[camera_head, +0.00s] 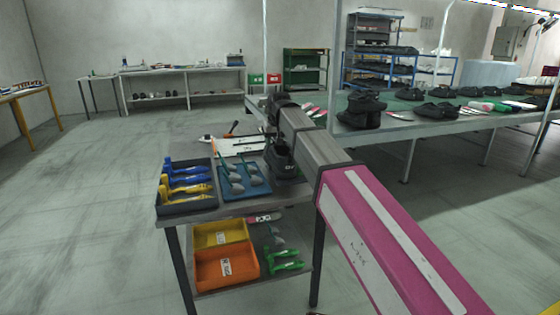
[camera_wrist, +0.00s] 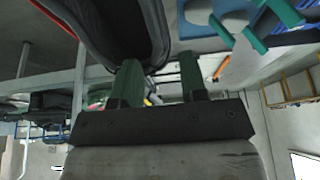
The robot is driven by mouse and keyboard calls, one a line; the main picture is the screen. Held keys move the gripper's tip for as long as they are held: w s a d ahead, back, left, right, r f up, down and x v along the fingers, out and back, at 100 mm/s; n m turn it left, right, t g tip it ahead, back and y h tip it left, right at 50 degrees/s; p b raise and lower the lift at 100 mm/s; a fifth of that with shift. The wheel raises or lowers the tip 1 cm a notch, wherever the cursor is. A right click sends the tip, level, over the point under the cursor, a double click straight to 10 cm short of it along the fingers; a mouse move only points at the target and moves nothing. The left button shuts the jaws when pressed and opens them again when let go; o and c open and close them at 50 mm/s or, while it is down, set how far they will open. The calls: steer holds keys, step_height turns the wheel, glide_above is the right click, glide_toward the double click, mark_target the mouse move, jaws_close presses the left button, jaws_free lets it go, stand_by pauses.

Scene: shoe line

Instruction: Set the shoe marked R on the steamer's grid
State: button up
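A black shoe with a red-edged opening (camera_wrist: 148,22) fills the upper left of the wrist view. Its edge reaches behind the left finger and partly into the gap between the fingers. No mark is readable on it. My gripper (camera_wrist: 160,72) has two green fingers standing apart, with a gap visible beside the right finger, so it looks open. In the head view a dark shape that looks like a shoe (camera_head: 288,167) sits at the right end of the small cart, below my arm's end. My arm hides the gripper there. I cannot make out the steamer or its grid.
The cart (camera_head: 240,208) carries a dark tray of blue and yellow tools (camera_head: 185,188) and a blue tray (camera_head: 258,190). Yellow (camera_head: 222,233) and orange bins (camera_head: 226,270) sit below. A long table (camera_head: 425,125) with black shoes stands right. Floor at left is clear.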

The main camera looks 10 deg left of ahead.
mark_target(272, 150)
steer(key=x, duration=0.6)
steer(key=shift+s+a+f, duration=0.1)
steer(key=shift+a+f, duration=0.05)
steer(key=shift+f, duration=0.1)
jaws_close()
stand_by(1.2)
